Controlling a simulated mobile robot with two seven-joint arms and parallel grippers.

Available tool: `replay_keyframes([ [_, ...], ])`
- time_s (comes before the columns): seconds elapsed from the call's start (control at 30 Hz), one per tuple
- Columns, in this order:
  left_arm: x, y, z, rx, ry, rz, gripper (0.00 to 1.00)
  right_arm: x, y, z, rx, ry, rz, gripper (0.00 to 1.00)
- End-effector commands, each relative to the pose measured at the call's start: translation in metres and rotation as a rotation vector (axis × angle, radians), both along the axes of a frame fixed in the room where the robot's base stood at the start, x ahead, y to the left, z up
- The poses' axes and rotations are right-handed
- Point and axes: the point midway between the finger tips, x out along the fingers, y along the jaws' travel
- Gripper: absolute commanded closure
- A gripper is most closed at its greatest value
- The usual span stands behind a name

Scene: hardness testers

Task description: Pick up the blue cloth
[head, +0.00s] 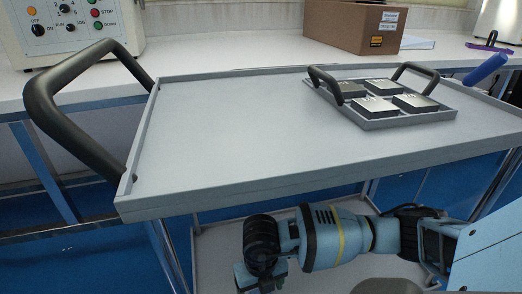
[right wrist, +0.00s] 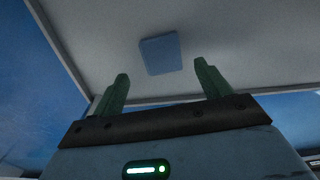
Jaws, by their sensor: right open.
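A blue, flat, rounded square that looks like the blue cloth (right wrist: 160,53) lies on a pale grey surface in the right wrist view. My right gripper (right wrist: 161,70) is open, with one green finger on either side of the cloth's lower part in the picture. The cloth appears beyond the fingertips, and the gap to it is hard to judge. Nothing is held. In the head view my right arm reaches in from the right below the cart's upper shelf, over the lower shelf. The cloth does not show there. My left gripper is not in view.
The cart's upper shelf (head: 230,120) overhangs my right arm. It has a black handle (head: 45,100) at left and carries a grey tray (head: 380,123) with several metal blocks. The lower shelf (head: 215,250) is partly visible. A cardboard box (head: 345,25) stands on the bench behind.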

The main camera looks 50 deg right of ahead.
Motion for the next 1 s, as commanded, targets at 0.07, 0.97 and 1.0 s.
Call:
replay_keyframes([
  [0.07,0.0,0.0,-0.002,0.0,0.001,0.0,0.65,0.0,0.0,-0.004,-0.001,0.0,0.0,0.24],
  [0.97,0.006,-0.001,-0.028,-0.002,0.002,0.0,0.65,-0.003,-0.003,-0.05,0.0,-0.001,0.0,0.56],
  [1.0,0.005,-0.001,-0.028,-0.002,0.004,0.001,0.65,-0.003,-0.003,-0.05,0.0,-0.001,0.0,0.62],
])
